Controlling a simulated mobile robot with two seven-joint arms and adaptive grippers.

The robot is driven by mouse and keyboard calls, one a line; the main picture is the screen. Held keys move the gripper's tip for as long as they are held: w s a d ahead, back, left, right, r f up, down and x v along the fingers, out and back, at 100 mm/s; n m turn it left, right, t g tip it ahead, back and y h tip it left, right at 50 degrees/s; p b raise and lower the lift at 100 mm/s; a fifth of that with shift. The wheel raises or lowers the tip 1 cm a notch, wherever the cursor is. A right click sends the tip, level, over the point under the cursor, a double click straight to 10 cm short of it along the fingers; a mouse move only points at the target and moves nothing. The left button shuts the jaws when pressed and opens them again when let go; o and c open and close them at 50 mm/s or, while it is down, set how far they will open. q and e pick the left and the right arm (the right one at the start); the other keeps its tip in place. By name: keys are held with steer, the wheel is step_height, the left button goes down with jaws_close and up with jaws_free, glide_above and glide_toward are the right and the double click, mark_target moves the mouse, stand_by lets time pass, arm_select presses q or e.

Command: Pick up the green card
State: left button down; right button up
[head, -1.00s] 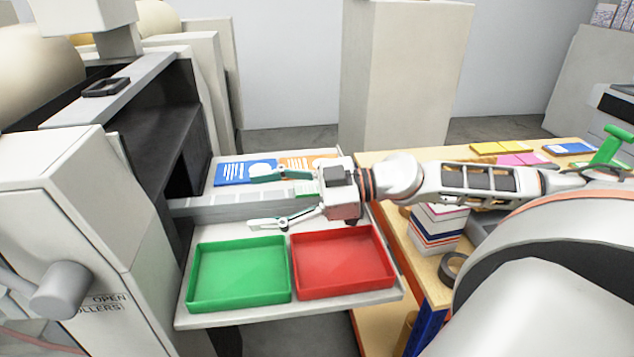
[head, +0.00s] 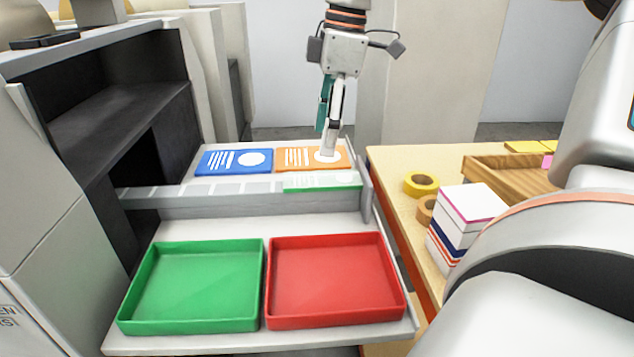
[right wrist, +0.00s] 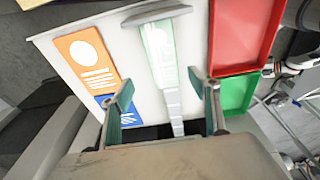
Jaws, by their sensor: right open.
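The pale green card (head: 322,182) with white print lies along the grey rail of the machine's shelf, just in front of the orange card. In the right wrist view the green card (right wrist: 158,52) lies lengthwise ahead of the gap between my fingers. My right gripper (head: 327,138) points down over the orange card, behind the green card in the head view. In the right wrist view my right gripper (right wrist: 161,86) is open, with nothing between its fingers. My left gripper is not in view.
A blue card (head: 228,162) and an orange card (head: 294,158) lie behind the rail. A green tray (head: 193,323) and a red tray (head: 335,319) stand in front. The wooden table (head: 392,170) at right holds a yellow tape roll (head: 408,187) and a card stack (head: 468,203).

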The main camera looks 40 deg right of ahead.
mark_target(323, 178)
step_height(323, 178, down, 2)
steer(key=shift+a+f, duration=0.15)
steer(key=shift+f, duration=0.1)
steer(key=f, duration=0.4)
steer(key=shift+s+a+f, duration=0.1)
steer(key=shift+s+f, duration=0.1)
steer(key=shift+s, duration=0.1)
steer(key=shift+w+f, duration=0.15)
steer(key=shift+f, duration=0.25)
steer(key=c, duration=1)
